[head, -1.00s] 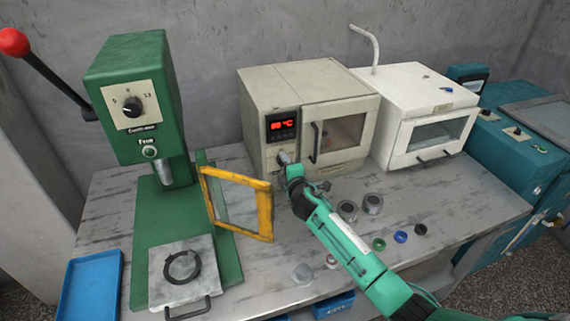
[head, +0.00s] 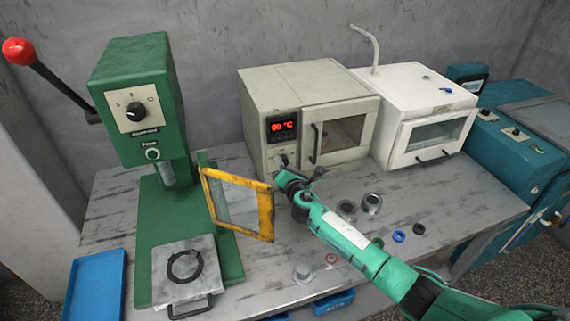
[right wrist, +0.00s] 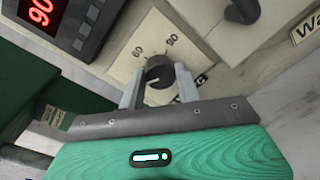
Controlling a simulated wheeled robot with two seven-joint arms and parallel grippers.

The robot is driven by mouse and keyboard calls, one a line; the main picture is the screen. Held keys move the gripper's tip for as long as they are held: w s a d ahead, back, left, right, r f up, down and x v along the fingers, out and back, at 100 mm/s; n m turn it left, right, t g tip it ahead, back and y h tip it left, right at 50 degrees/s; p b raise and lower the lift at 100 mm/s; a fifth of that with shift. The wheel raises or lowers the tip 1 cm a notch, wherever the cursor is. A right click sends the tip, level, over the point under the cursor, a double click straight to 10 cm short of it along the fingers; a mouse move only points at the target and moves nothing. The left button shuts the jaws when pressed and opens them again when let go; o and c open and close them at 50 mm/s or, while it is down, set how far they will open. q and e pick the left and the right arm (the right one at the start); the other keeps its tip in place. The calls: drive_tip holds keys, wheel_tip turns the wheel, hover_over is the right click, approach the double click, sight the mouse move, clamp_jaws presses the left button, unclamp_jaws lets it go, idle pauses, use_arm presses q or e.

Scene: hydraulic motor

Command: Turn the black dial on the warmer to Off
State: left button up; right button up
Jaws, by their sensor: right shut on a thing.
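The warmer (head: 270,90) is a beige box at the back of the bench, with a red digital display (head: 283,126) and a closed door. Its black dial (right wrist: 160,72) sits on a pale plate marked 60 and 90 in the right wrist view, with a light pointer mark low on its face. My right gripper (right wrist: 158,88) is shut on the dial, one grey finger on each side. In the head view, the gripper (head: 284,166) is at the warmer's lower front and hides most of the dial. My left gripper is not in view.
A green press (head: 135,80) with a yellow-framed guard (head: 264,215) stands left of my right arm. A white oven (head: 410,100) stands right of the warmer. Small metal cups (head: 372,203) and coloured rings (head: 398,236) lie on the bench near the arm. A blue tray (head: 95,285) is at left.

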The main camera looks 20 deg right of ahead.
drive_tip(key=shift+n, duration=0.7)
drive_tip(key=shift+f, duration=0.1)
drive_tip(key=o, duration=1)
drive_tip(key=shift+c, duration=0.2)
drive_tip(key=shift+s, duration=0.1)
drive_tip(key=s+b, duration=0.1)
drive_tip(key=s, duration=1.2)
drive_tip(key=shift+s+r, duration=0.25)
drive_tip(key=shift+s, duration=0.05)
